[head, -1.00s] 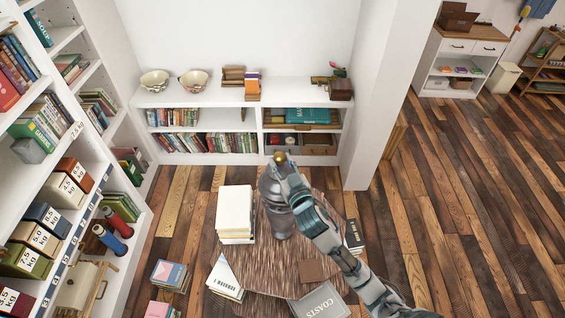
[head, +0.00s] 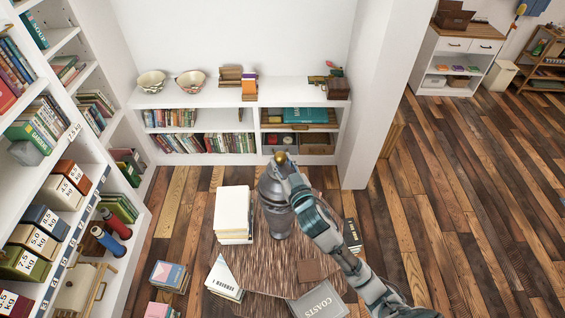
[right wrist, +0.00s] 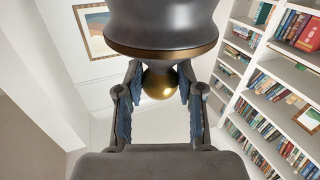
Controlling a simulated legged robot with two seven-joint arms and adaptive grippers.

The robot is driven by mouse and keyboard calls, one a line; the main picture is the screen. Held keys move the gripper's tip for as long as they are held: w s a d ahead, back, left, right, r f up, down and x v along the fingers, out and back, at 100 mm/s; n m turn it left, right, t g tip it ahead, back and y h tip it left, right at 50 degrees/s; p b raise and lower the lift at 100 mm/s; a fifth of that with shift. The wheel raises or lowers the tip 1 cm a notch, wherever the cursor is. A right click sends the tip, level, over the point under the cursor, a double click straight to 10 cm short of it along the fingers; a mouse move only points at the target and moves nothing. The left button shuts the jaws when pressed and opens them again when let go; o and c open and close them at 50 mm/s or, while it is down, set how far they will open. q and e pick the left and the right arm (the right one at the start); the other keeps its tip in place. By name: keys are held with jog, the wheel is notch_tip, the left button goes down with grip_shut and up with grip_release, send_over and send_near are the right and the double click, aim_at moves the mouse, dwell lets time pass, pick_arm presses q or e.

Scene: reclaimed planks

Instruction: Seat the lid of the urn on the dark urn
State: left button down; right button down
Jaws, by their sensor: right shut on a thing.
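The dark urn (head: 278,222) stands upright on the round wooden table, partly covered by my right arm. My right gripper (head: 283,164) is at the top of the urn in the head view. In the right wrist view the gripper (right wrist: 160,76) is shut on the round gold knob of the urn's lid. The lid (right wrist: 160,38) is dark grey with a bronze rim. In the head view the lid lies mostly behind the gripper. I cannot tell whether the lid touches the urn or is a little apart from it. My left gripper is not in view.
A stack of pale books (head: 233,212) stands on the table (head: 262,262) close left of the urn. A low white bookcase (head: 222,120) stands behind.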

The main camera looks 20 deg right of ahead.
jog(key=shift+d+f+b, duration=0.35)
jog(key=shift+f, duration=0.1)
jog(key=c, duration=1.1)
grip_release()
jog(key=shift+o, duration=0.5)
jog(key=shift+a, duration=0.1)
jog(key=shift+f, duration=0.1)
jog(key=shift+s+a, duration=0.1)
jog(key=shift+s, duration=0.55)
jog(key=shift+s+d+p, duration=0.2)
jog(key=shift+s+p, duration=0.05)
jog(key=shift+s, duration=0.7)
jog(key=shift+s+d+p, duration=0.2)
jog(key=shift+s+p, duration=0.05)
jog(key=shift+s, duration=0.7)
jog(key=s, duration=0.6)
jog(key=shift+d, duration=0.25)
